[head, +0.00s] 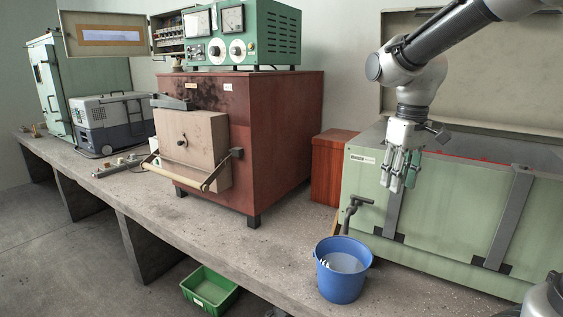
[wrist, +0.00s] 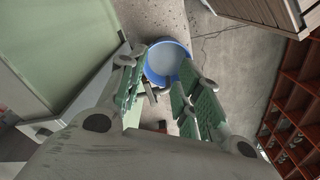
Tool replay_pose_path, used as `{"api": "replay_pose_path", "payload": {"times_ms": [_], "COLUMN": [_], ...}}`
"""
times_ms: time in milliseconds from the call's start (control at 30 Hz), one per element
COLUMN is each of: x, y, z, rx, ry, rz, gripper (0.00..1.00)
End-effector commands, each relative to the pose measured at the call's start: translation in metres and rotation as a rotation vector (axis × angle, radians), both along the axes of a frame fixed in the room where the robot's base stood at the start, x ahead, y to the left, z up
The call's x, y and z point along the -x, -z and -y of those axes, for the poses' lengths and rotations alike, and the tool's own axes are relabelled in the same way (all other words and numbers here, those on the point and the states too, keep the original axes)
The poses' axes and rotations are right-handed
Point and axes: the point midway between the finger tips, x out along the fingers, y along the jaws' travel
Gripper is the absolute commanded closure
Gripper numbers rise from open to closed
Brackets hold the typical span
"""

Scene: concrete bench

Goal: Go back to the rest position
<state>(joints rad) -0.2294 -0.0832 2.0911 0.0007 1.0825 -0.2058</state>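My gripper (head: 398,182) hangs fingers-down from the arm at the upper right of the head view, in front of the pale green chest (head: 440,215). In the wrist view its two green-padded fingers (wrist: 164,100) stand apart with nothing held between them. The gripper is above the blue bucket (head: 341,287) and to its right in the head view. The bucket also shows beyond the fingertips in the wrist view (wrist: 150,73). A small pale, dark-striped thing (head: 325,263) is at the bucket's inner left side; I cannot tell what it is.
The chest's lid (head: 480,65) stands raised behind my arm. A tap-like fitting (head: 355,203) sticks out near the bucket. A red-brown furnace (head: 270,140) with a front handle stands left of a wooden box (head: 330,170). A green crate (head: 210,288) is below the bench (head: 250,250).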

Motion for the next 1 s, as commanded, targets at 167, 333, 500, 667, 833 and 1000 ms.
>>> {"api": "replay_pose_path", "payload": {"times_ms": [167, 333, 500, 667, 833, 1000], "x": [0.073, 0.138, 0.174, 0.18, 0.181, 0.181], "y": [0.001, 0.009, 0.008, -0.003, -0.004, -0.004], "z": [0.037, 0.065, 0.079, 0.085, 0.087, 0.087], "rx": [-0.03, -0.06, -0.074, -0.084, -0.082, -0.082], "ry": [0.21, 0.348, 0.4, 0.426, 0.434, 0.433], "rz": [0.08, 0.172, 0.256, 0.315, 0.318, 0.317], "gripper": [0.66, 0.66, 0.66, 0.66, 0.66, 0.66]}}
